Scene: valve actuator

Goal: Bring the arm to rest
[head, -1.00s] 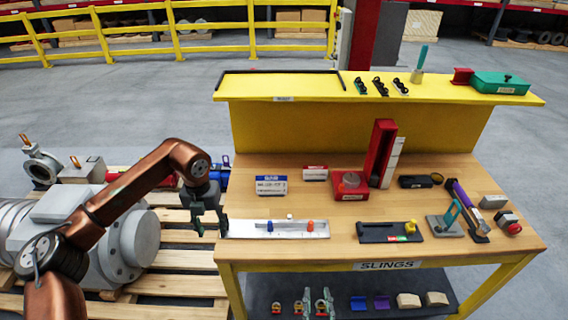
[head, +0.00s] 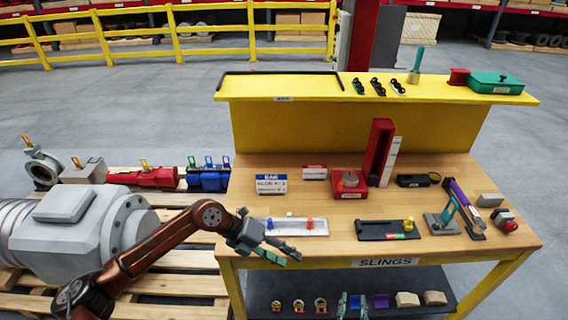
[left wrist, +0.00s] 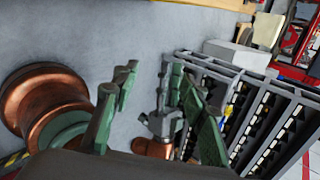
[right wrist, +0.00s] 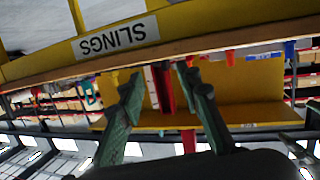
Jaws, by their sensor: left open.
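My left arm, copper-coloured, comes in from the left in the head view. Its gripper (head: 290,255) is open and empty, by the front left edge of the workbench (head: 330,246). Its two green fingers stand apart in the left wrist view (left wrist: 160,90). My right gripper shows only as two green fingertips (head: 353,303) low in the head view, in front of the lower shelf. In the right wrist view its fingers (right wrist: 160,85) are apart with nothing between them, facing the bench's front with the SLINGS label (right wrist: 115,38).
A black tray (head: 375,231), red block (head: 350,184) and tools stand further right. Shackles (head: 298,306) sit on the lower shelf. A large grey valve actuator (head: 70,235) lies on pallets at left.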

